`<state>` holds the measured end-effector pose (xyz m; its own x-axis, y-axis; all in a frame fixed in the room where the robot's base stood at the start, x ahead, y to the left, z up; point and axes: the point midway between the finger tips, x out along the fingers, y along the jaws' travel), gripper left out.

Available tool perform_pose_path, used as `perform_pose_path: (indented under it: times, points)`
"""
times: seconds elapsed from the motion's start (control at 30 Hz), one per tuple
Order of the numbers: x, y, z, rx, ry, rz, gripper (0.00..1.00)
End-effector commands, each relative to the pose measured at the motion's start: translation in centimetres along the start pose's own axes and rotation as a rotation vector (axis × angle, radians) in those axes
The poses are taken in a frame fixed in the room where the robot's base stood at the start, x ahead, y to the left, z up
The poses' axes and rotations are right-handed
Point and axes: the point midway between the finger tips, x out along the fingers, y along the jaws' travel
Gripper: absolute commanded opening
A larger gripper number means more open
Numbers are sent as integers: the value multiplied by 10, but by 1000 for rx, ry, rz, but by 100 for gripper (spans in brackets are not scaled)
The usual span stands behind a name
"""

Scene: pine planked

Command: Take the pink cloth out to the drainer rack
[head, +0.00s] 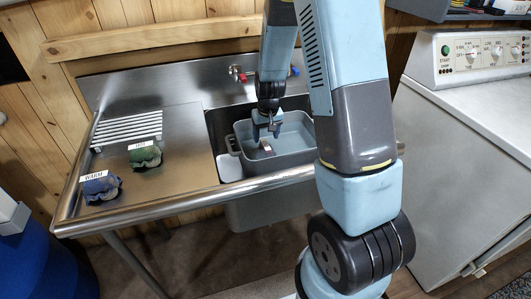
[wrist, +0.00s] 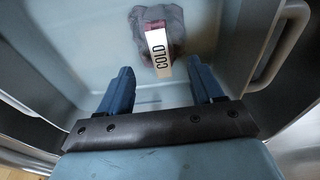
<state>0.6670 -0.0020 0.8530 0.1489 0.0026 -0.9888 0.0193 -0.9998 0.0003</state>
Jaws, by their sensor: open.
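The pink cloth (wrist: 153,25) lies on the floor of a grey-blue tub, under a white label reading COLD, with a dark grey patch around it. In the head view only a small reddish bit of it shows (head: 265,147), and the label is too small to read. My gripper (head: 266,136) hangs over the tub, pointing down. In the wrist view my gripper (wrist: 160,80) is open and empty, and the cloth lies ahead of its fingertips. The drainer rack (head: 128,128) is a set of pale parallel bars on the steel drainboard at left.
The tub (head: 298,158) sits in the steel sink, its walls close around my gripper. A blue cloth (head: 101,189) labelled WARM and a green cloth (head: 145,158) with a label lie on the drainboard. Taps (head: 238,74) stand behind the sink. A white washing machine (head: 470,130) is at right.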

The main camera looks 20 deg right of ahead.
Motion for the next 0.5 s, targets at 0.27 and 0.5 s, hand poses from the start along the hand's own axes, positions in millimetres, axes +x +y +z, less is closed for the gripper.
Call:
perform_pose_path:
  times: [0.27,0.5]
  points:
    - [15,0,1,2,-1,0,66]
    - [45,-1,4,1,-2,0,66]
